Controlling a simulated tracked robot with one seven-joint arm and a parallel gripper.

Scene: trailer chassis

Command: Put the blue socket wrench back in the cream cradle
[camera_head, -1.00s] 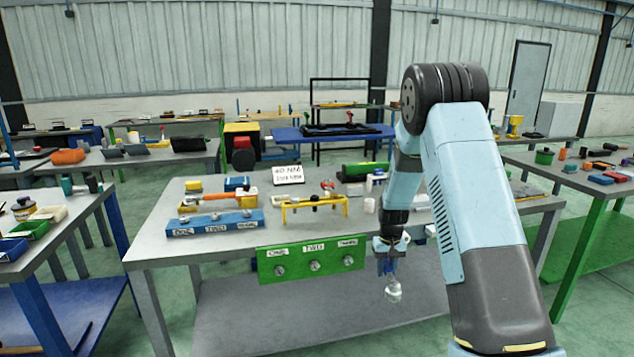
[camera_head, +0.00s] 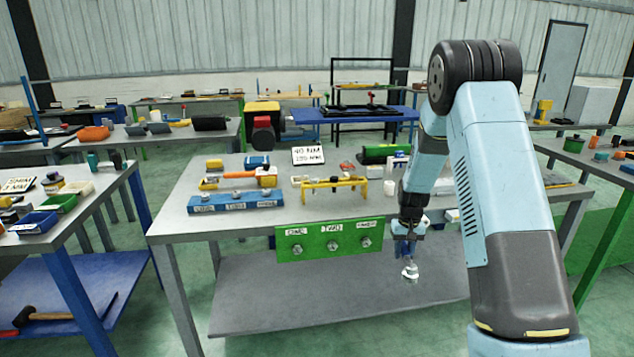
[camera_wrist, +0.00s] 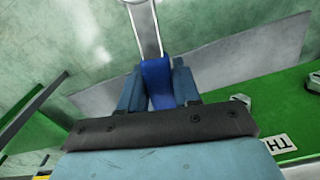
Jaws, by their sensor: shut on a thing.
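My gripper (camera_wrist: 158,88) is shut on the blue handle of the socket wrench (camera_wrist: 157,75), whose silver shaft points away from the fingers in the wrist view. In the head view my gripper (camera_head: 407,235) is low in front of the grey workbench (camera_head: 180,226), right of the green panel, with the wrench's silver end (camera_head: 410,272) hanging below it. I cannot make out the cream cradle for certain; a pale object on the bench's right part is partly hidden behind my arm.
The green panel (camera_head: 312,253) with labelled bolts hangs from the bench front. On top are a blue labelled block (camera_head: 236,203), a yellow stand (camera_head: 333,185) and a 40 NM sign (camera_head: 308,155). A lower grey shelf (camera_head: 300,300) lies beneath. Green floor shows at left.

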